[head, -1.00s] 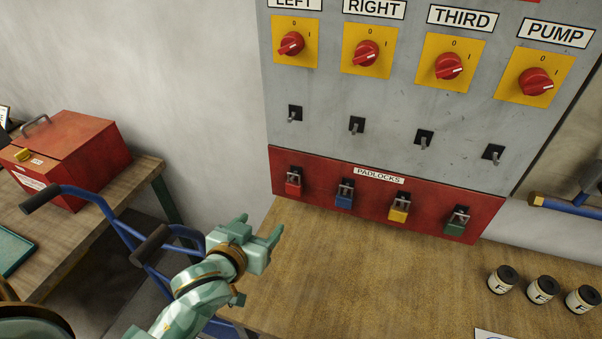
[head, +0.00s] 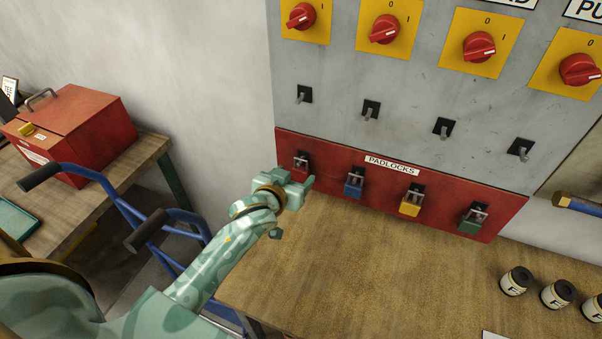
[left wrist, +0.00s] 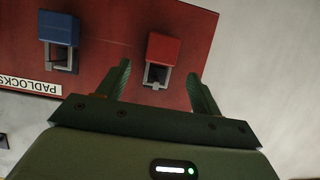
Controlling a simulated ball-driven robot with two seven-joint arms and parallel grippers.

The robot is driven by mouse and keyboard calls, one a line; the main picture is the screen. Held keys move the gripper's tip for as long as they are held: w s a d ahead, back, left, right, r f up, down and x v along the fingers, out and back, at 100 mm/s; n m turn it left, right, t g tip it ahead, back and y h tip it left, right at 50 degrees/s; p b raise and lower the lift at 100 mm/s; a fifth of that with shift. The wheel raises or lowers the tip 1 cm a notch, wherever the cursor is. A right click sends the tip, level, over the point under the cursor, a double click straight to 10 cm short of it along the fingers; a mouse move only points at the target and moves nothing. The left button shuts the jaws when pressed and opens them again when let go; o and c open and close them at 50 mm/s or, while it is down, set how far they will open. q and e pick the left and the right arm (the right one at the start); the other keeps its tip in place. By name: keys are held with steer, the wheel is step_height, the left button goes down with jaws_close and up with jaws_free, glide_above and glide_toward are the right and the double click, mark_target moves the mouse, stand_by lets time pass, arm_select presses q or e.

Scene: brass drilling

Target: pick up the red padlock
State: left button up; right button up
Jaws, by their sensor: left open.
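The red padlock (head: 301,168) hangs at the left end of the red padlock board (head: 340,183), partly hidden behind my left gripper in the head view. In the left wrist view the red padlock (left wrist: 163,49) shows with its grey shackle, between the two fingers in the picture. My left gripper (head: 311,182) is open and empty, close in front of the board; its two fingers also show in the left wrist view (left wrist: 158,85). I cannot tell how much gap is left between the fingers and the padlock. My right gripper is not in view.
Blue (head: 354,186), yellow (head: 411,205) and green (head: 471,221) padlocks hang to the right on the same board. The wooden bench (head: 330,270) below is mostly clear, with small jars (head: 516,281) at right. A blue hand truck (head: 120,205) stands left of the bench.

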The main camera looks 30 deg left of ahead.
mark_target(299, 171)
arm_select(q)
steer(key=x, duration=0.4)
steer(key=shift+f+b, duration=0.25)
steer(key=shift+b, duration=0.05)
steer(key=shift+s+r, duration=0.1)
steer(key=shift+c, duration=0.3)
steer(key=c, duration=1.1)
steer(key=shift+r, duration=0.1)
